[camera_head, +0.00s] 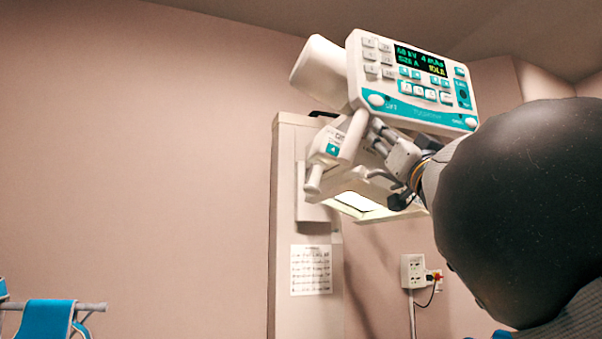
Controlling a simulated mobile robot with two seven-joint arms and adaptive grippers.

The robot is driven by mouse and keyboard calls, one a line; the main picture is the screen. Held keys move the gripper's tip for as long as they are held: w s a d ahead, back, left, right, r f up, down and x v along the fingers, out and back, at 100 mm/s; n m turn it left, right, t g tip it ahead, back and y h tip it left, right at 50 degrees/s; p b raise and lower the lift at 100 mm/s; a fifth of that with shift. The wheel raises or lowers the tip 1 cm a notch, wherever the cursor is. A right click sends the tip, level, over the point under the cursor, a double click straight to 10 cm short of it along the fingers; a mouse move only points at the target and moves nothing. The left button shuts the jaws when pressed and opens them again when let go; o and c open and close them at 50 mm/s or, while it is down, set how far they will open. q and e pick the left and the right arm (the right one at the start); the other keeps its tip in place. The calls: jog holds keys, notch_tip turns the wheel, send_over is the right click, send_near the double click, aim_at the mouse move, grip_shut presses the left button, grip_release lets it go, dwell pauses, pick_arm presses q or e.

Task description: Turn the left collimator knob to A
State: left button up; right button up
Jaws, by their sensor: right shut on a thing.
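The x-ray tube head carries a control panel (413,85) with a green-lit display (420,60); one line seems to read "SIZE A". Below it is the collimator (328,146), with a small teal label on its side. A white handle bar (355,137) slants down in front of it. My right gripper (377,134) is at the collimator's front, just under the panel and right of the bar. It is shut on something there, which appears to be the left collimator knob. The fingers hide the knob, so its pointer cannot be read. My left gripper is out of view.
My dark right arm fills the right side. A tall beige column (293,230) with a printed sheet (311,270) stands behind the tube head. A wall socket (413,271) with a cable is at lower right. A blue item on a rail (50,315) is at lower left.

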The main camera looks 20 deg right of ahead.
jog(key=shift+n+y, duration=0.5)
jog(key=n+y, duration=0.2)
jog(key=shift+d+n+y, duration=0.15)
jog(key=shift+n+y, duration=0.15)
jog(key=shift+y, duration=0.1)
jog(key=n+g+y, duration=0.1)
jog(key=n+y, duration=0.2)
jog(key=n+g+y, duration=0.1)
jog(key=n+y, duration=0.2)
jog(key=n, duration=0.1)
jog(key=shift+d+y, duration=0.2)
jog(key=shift+y, duration=0.1)
jog(key=shift+w+d+r+n+g+y, duration=0.1)
jog(key=shift+n+g+y, duration=0.7)
jog(key=shift+n, duration=0.55)
jog(key=shift+s+d+f+n+g+y, duration=0.1)
jog(key=shift+n+g+y, duration=0.65)
jog(key=shift+n, duration=0.55)
jog(key=shift+w+d+r+n+g+y, duration=0.1)
jog(key=shift+n+g+y, duration=0.65)
jog(key=shift+n, duration=0.6)
jog(key=shift+n+g+y, duration=0.3)
jog(key=shift+y, duration=0.1)
